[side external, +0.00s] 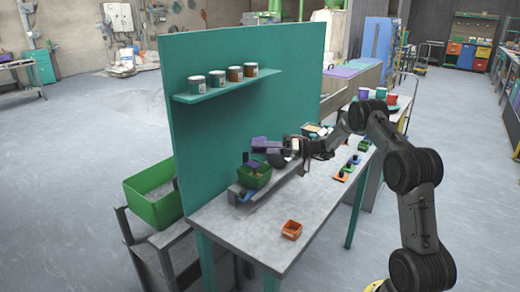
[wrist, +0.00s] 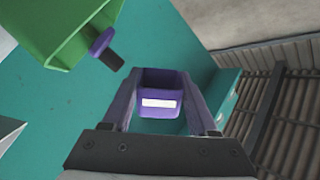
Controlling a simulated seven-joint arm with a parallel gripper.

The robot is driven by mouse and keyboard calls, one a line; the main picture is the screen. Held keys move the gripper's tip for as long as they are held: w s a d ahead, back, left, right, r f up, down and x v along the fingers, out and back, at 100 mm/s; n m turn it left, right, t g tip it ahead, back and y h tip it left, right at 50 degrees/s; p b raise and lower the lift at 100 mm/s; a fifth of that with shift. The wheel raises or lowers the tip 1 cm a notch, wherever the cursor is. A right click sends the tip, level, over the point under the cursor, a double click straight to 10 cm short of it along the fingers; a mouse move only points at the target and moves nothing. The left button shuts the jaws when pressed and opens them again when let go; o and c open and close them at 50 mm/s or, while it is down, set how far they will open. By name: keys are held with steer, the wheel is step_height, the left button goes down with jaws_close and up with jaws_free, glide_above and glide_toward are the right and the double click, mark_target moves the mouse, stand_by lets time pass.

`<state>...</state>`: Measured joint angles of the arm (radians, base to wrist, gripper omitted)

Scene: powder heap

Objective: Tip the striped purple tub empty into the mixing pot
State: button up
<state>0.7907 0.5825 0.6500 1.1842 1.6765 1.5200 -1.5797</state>
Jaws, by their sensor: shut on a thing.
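The purple tub (wrist: 160,84) with a white stripe sits between the two fingers of my gripper (wrist: 161,108) in the wrist view. My gripper is shut on it. In the side view my gripper (side external: 284,150) holds it above the bench, close to a green square pot (side external: 253,180), which looks like the mixing pot. The tub seems tilted, but I cannot tell how far. The pot (wrist: 58,36) also shows at the upper left of the wrist view, apart from the tub. The contents of tub and pot are hidden.
A teal upright panel (side external: 240,110) stands behind the bench (side external: 240,228), with a shelf of several jars (side external: 235,74). A small orange tray (side external: 292,229) is at the bench front. A large green bin (side external: 153,205) stands at left. The bench front is mostly clear.

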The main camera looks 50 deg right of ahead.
mark_target(260, 140)
step_height(260, 140, up, 2)
steer(key=m, duration=1.7)
steer(key=r+m, duration=0.1)
steer(key=m, duration=0.2)
steer(key=shift+g, duration=0.4)
steer(key=m, duration=0.3)
steer(key=r+m, duration=0.1)
steer(key=m, duration=0.2)
